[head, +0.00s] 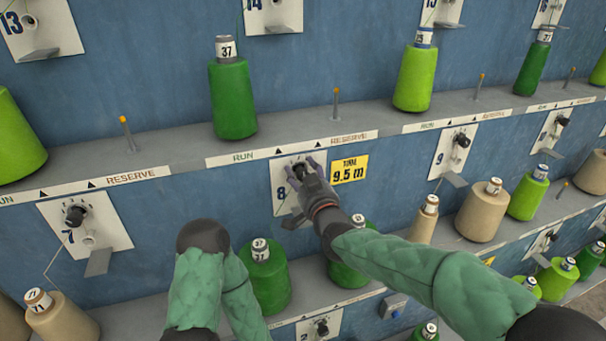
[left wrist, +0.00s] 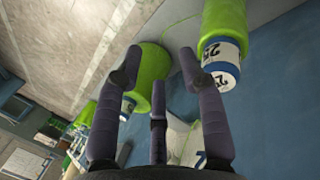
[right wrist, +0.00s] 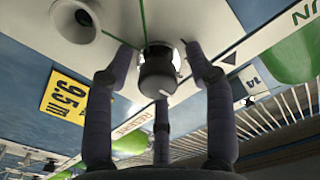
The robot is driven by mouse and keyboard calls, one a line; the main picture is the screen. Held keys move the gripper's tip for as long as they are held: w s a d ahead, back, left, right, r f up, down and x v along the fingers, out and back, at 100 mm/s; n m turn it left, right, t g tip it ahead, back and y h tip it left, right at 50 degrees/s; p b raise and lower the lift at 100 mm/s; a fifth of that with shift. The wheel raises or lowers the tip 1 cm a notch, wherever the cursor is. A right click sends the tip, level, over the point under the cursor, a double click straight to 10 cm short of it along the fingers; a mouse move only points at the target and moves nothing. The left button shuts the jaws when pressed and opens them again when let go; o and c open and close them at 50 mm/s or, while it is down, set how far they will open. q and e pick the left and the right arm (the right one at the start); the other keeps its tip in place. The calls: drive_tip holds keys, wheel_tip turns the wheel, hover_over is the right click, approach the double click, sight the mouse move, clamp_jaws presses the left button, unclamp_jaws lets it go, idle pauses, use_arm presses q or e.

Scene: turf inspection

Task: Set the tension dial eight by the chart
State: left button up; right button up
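Plate 8 (head: 284,190) is on the blue wall in the head view, and its black dial knob (head: 298,168) is partly hidden by my right gripper (head: 302,170). In the right wrist view the dial knob (right wrist: 158,76) has a white mark on its rim. My right gripper's fingers stand around it, with small gaps at both sides. I cannot make out a chart.
A ledge (head: 290,128) with RUN and RESERVE labels runs above plate 8, bearing a dark green cone (head: 232,98) and a thin peg (head: 336,103). Plate 7 (head: 84,225) is to the left, plate 9 (head: 452,152) to the right. Green cones (head: 266,275) stand below.

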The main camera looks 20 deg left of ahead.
drive_tip(key=shift+s+d, duration=0.1)
drive_tip(key=shift+s, duration=0.05)
drive_tip(key=v, duration=1.1)
drive_tip(key=shift+s+d, duration=0.25)
